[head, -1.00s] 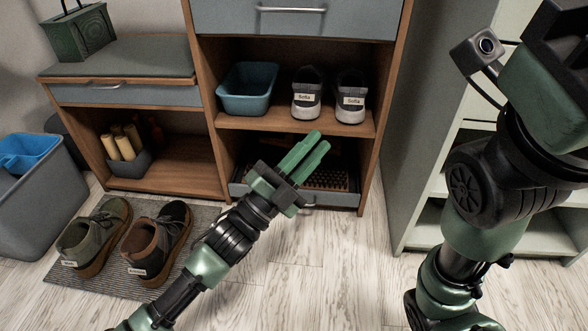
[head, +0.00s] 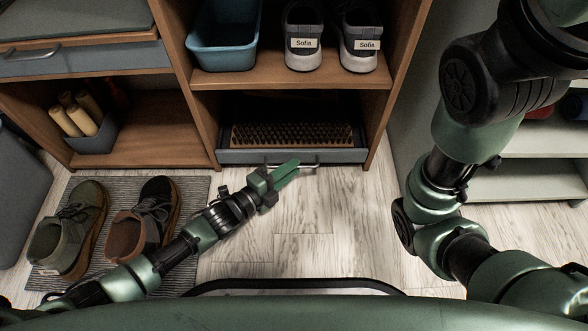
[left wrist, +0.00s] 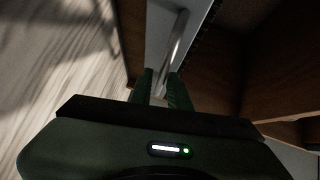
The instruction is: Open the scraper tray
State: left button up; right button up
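The scraper tray (head: 235,156) is the low drawer at the bottom of the wooden cabinet, with a grey front and a bar handle (head: 308,166). A dark bristled scraper (head: 290,135) shows behind its front. The front looks about level with the cabinet's face. My left gripper (head: 287,172) is at the handle. In the left wrist view its two fingers (left wrist: 161,88) stand apart, with the handle bar (left wrist: 177,40) running down between them; contact cannot be made out. My right arm is at the right of the head view, and its gripper is out of view.
Sneakers labelled Sofia (head: 304,42) and a blue bin (head: 222,42) sit on the shelf above. Boots (head: 70,232) stand on a striped mat (head: 200,198) at left. A pale green shelf unit (head: 540,180) is at right. The floor (head: 305,225) before the tray is clear.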

pick_arm(q)
jog(key=shift+x, duration=0.8)
grip_shut()
dwell(0.9)
